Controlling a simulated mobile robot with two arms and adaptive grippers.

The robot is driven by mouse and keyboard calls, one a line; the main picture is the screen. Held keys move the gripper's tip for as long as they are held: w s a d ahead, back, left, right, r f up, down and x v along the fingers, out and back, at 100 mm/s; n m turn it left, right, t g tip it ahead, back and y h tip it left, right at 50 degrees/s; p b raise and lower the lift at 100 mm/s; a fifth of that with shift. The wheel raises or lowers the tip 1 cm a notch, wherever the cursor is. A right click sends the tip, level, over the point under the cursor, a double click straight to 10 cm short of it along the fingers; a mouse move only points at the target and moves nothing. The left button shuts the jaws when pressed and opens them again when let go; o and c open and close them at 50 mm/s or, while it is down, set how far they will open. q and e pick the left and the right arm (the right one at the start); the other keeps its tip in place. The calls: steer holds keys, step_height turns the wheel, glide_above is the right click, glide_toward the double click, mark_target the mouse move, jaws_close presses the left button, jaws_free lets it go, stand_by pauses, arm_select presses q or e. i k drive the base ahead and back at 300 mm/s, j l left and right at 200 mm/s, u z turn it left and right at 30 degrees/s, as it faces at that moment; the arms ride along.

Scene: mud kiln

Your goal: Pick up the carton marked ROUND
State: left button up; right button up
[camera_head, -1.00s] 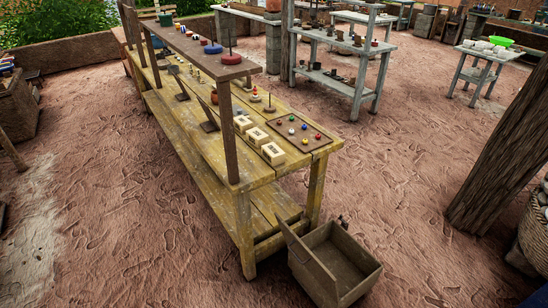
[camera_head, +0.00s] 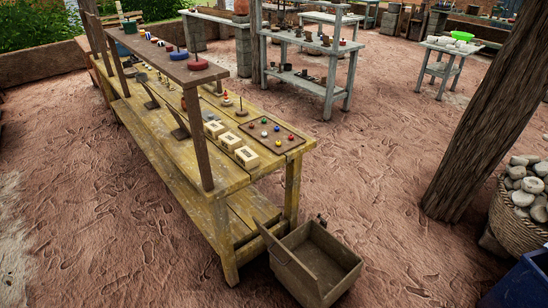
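Several small pale cartons stand in a row near the close end of the yellow wooden bench (camera_head: 262,172). The nearest carton (camera_head: 246,157), the middle carton (camera_head: 230,141) and the far carton (camera_head: 214,129) have dark marks that are too small to read, so I cannot tell which one says ROUND. They sit to the left of a brown board (camera_head: 285,143) with several coloured balls on it. Neither of my grippers is in view.
An open brown bin (camera_head: 335,262) stands on the ground at the bench's near end. A raised shelf plank (camera_head: 175,64) with posts runs along the bench's left side. A thick wooden post (camera_head: 480,130) and a stone-filled basket (camera_head: 518,225) stand at right. Open ground lies between.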

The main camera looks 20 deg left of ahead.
mark_target(247, 158)
steer(key=i+j+z, duration=0.4)
steer(key=j+z, duration=0.15)
steer(key=i+j+z, duration=0.15)
steer(key=j+z, duration=0.15)
